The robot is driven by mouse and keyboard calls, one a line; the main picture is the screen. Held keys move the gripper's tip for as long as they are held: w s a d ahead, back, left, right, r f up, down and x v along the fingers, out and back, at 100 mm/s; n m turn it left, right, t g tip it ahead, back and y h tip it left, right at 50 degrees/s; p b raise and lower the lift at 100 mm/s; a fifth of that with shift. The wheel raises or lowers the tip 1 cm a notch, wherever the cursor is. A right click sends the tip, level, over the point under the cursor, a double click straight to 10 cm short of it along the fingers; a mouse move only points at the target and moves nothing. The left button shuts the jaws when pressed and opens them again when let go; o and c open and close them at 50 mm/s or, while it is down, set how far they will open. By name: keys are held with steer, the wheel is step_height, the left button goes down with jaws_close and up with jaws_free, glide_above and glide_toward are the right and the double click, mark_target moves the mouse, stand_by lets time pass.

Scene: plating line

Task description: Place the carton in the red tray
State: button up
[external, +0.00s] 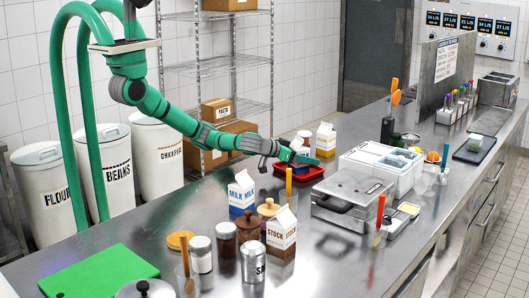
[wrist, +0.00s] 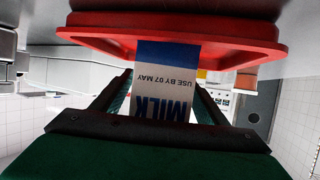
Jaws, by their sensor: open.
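A white milk carton (wrist: 165,85) with a blue band stands between my fingers in the wrist view, which is upside down. Its base end is inside the red tray (wrist: 90,32), partly hidden by the near wall. I cannot tell whether it touches the tray floor. My gripper (wrist: 158,92) is open, with one finger on each side of the carton.
Another blue-based milk carton (external: 241,193) and a stock carton (external: 282,228) stand nearer on the counter (external: 190,225). A yellow-based carton (external: 326,137) stands behind the tray. A white container (external: 375,170) and a grey press (external: 350,198) are to the right. Jars stand in front.

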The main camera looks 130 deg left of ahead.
steer(key=v, duration=1.1)
steer(key=shift+d, duration=0.15)
steer(key=shift+s, duration=0.1)
